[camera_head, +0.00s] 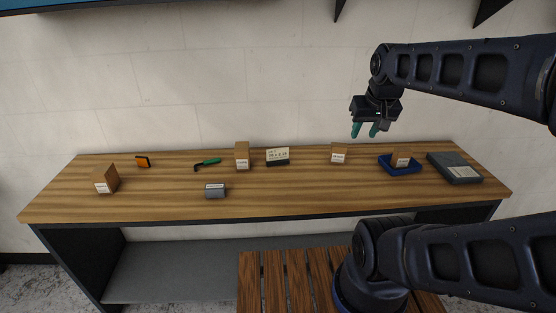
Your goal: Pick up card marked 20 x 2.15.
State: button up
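A cream card (278,154) stands upright in a dark holder (278,163) near the back middle of the wooden bench top. Its print is small; it looks like 20 x 2.15, but I cannot read it surely. My gripper (365,131) has teal fingertips and hangs pointing down in the air, to the right of the card and well apart from it.
On the bench (290,203), a tall brown box (242,156) stands left of the card and a small box (338,153) right. A grey labelled block (215,190) lies in front. A slatted wooden seat (275,280) is below.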

jog(key=shift+w, duration=0.1)
jog(key=n+g+h, duration=0.3)
jog(key=n+g, duration=0.1)
jog(key=n, duration=1.6)
send_over(279, 159)
jog(key=a, duration=0.2)
jog(key=f, duration=2.1)
jog(key=shift+s+d+f, duration=0.25)
jog(key=shift+s+f, duration=0.1)
jog(key=shift+f, duration=0.05)
jog(key=shift+w+x, duration=0.2)
jog(key=shift+x, duration=1.1)
jog(key=shift+w+x, duration=0.15)
jog(key=shift+x, duration=1.15)
jog(key=shift+d+f, duration=0.1)
jog(key=shift+f, duration=0.1)
